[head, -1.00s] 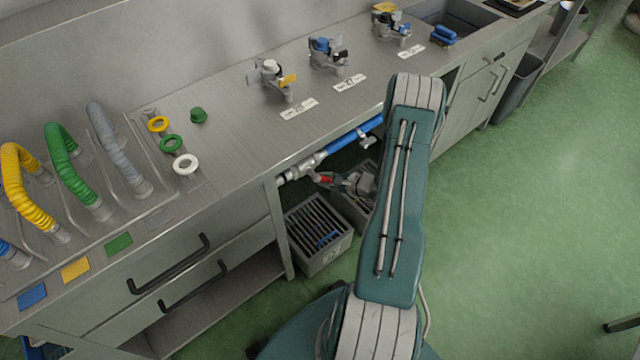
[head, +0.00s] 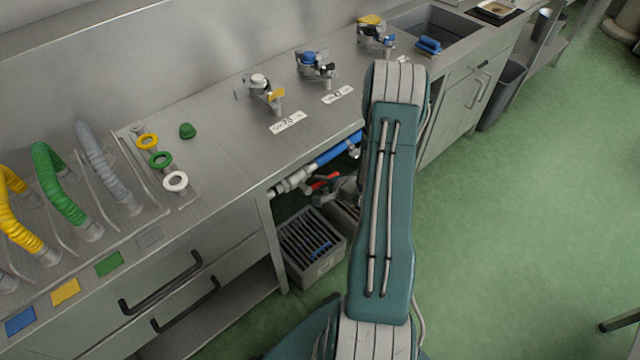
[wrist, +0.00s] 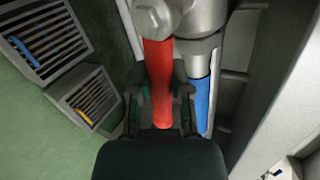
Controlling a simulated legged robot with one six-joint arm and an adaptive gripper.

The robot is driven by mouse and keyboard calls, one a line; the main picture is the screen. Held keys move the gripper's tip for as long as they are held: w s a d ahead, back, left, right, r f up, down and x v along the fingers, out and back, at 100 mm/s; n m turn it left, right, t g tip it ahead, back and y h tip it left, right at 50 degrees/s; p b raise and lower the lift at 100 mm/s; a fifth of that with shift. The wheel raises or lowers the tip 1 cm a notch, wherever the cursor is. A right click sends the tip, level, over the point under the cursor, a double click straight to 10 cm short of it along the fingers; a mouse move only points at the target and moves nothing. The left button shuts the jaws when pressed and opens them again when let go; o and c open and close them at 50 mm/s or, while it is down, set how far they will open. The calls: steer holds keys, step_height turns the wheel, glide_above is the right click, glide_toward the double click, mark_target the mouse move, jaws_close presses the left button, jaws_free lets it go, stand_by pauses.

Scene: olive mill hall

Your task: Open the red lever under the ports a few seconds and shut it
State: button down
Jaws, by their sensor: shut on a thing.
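The red lever (head: 325,182) is on the metal valve of the pipe under the counter. In the wrist view the lever (wrist: 159,85) runs down from the valve body (wrist: 190,22) into my gripper (wrist: 160,112), with a finger on each side. My gripper is shut on it. In the head view my gripper (head: 328,194) is partly hidden behind my arm. A blue pipe section (wrist: 202,100) runs beside the lever in the wrist view and along under the counter edge in the head view (head: 338,150). Three ports with yellow (head: 262,92), blue (head: 314,64) and yellow-topped (head: 374,32) parts stand on the counter above.
Grey slatted crates (head: 308,246) stand on the floor under the pipe. A counter leg (head: 269,238) and drawers with black handles (head: 160,283) are to the left. Coloured hoses (head: 60,188) and rings stand on the counter. The green floor (head: 540,220) at right is open.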

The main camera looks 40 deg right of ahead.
stand_by(0.4)
steer(key=c, duration=0.5)
jaws_free()
steer(key=shift+c, duration=0.2)
steer(key=v, duration=1.2)
